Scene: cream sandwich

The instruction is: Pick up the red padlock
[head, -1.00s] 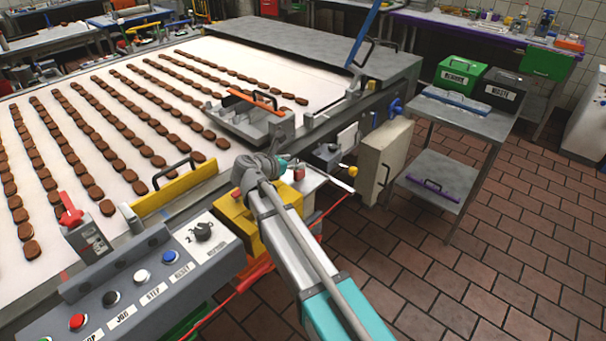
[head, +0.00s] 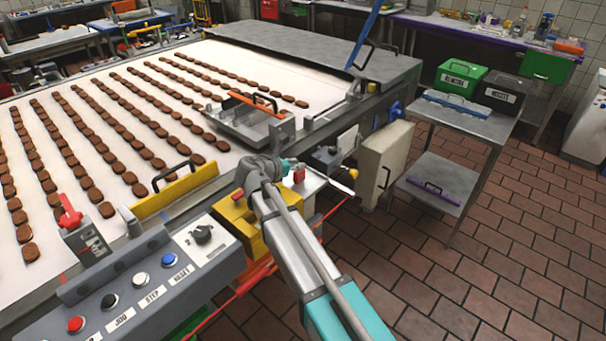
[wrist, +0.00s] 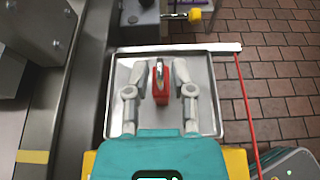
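The red padlock (wrist: 160,88) stands on a shallow metal tray (wrist: 205,112) in the wrist view, its grey shackle at the top. My gripper (wrist: 159,68) is open, with one grey finger on each side of the padlock. Small gaps show between the fingers and the padlock, so it does not appear to be gripped. In the head view the padlock (head: 299,175) shows as a small red block just right of my wrist. My fingers are mostly hidden there by my wrist.
The conveyor (head: 150,110) with rows of brown biscuits lies to the left. A yellow-knobbed part (wrist: 194,15) is beyond the tray. A control panel (head: 130,285) stands at lower left, and a side table (head: 465,120) at right. Tiled floor is open at right.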

